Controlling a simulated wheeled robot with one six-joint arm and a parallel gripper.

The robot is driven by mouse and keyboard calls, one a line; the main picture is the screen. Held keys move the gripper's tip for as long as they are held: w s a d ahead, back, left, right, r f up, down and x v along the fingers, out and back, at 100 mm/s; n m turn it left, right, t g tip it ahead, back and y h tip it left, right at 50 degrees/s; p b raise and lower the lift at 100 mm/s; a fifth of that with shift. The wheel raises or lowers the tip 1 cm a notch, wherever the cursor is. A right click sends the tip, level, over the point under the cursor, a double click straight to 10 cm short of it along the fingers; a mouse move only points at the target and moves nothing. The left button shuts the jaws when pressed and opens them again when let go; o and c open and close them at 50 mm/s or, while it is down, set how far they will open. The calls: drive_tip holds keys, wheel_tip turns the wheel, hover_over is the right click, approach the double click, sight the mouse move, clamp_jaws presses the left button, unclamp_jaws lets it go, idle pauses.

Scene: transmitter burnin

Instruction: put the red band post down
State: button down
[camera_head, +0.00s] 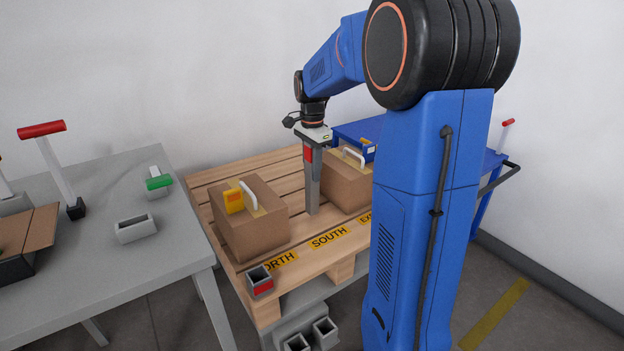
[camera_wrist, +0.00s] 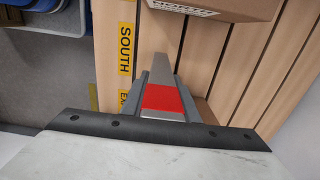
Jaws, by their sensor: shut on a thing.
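The red band post (camera_head: 312,183) is a grey upright post with a red band near its top. In the head view it stands vertical over the wooden pallet (camera_head: 283,165), between two cardboard boxes and behind the SOUTH label (camera_head: 329,238). Its lower end appears at the slats; I cannot tell whether it touches them. My gripper (camera_head: 312,146) is shut on its upper end. In the wrist view the post (camera_wrist: 164,66) runs away between the fingers of my gripper (camera_wrist: 165,92), with the red band between them.
A cardboard box (camera_head: 245,232) with a yellow item and white handle is left of the post; another box (camera_head: 347,190) is right. A grey socket with a red patch (camera_head: 261,282) sits at the pallet's front corner. A grey table (camera_head: 120,267) stands left, a blue cart (camera_head: 491,160) right.

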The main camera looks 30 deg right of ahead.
drive_tip(key=shift+f, duration=1.65)
drive_tip(key=c, duration=1.4)
unclamp_jaws()
wheel_tip(320, 180, up, 12)
drive_tip(key=shift+r, duration=0.1)
drive_tip(key=shift+a, duration=0.1)
